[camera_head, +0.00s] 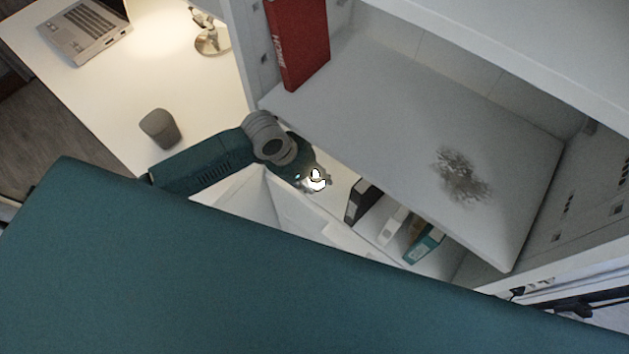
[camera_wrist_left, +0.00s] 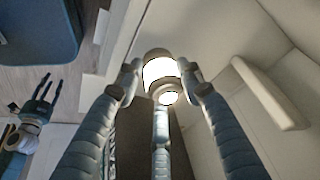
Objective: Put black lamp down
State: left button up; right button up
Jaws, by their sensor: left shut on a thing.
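The lamp (camera_wrist_left: 160,73) shows in the left wrist view as a glowing white cylinder with a darker cap. My left gripper (camera_wrist_left: 160,88) is shut on it, with fingers around its sides. In the head view my left gripper (camera_head: 314,178) is at the front edge of the shelf unit, and the lamp (camera_head: 317,181) is a small bright spot partly hidden by it. The lamp's lower part is hard to make out. My right gripper (camera_wrist_left: 42,100) shows small at the left of the wrist view, with its fingers apart and nothing between them.
The white shelf (camera_head: 400,120) holds a red book (camera_head: 298,40) and has a dark smudge (camera_head: 462,175); the rest is bare. Several binders (camera_head: 362,203) stand below it. A grey speaker (camera_head: 160,128), a laptop (camera_head: 85,30) and another lamp (camera_head: 211,38) stand on the desk (camera_head: 110,85).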

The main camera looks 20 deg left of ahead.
aim_at(310, 179)
pick_arm(q)
jog(key=shift+s+f, duration=0.1)
jog(key=shift+f, duration=1.2)
jog(key=shift+f, duration=0.1)
jog(key=o, duration=1.2)
jog(key=v, duration=0.5)
jog(key=shift+a, duration=0.15)
jog(key=shift+s+a+b, duration=0.25)
jog(key=shift+s+a, duration=1)
jog(key=shift+a, duration=0.3)
jog(key=shift+s+a+b, duration=0.3)
jog(key=shift+s+a, duration=0.9)
jog(key=shift+a, duration=0.35)
jog(key=shift+s+a+b, duration=0.25)
jog(key=shift+s+a, duration=1)
jog(key=shift+a, duration=0.3)
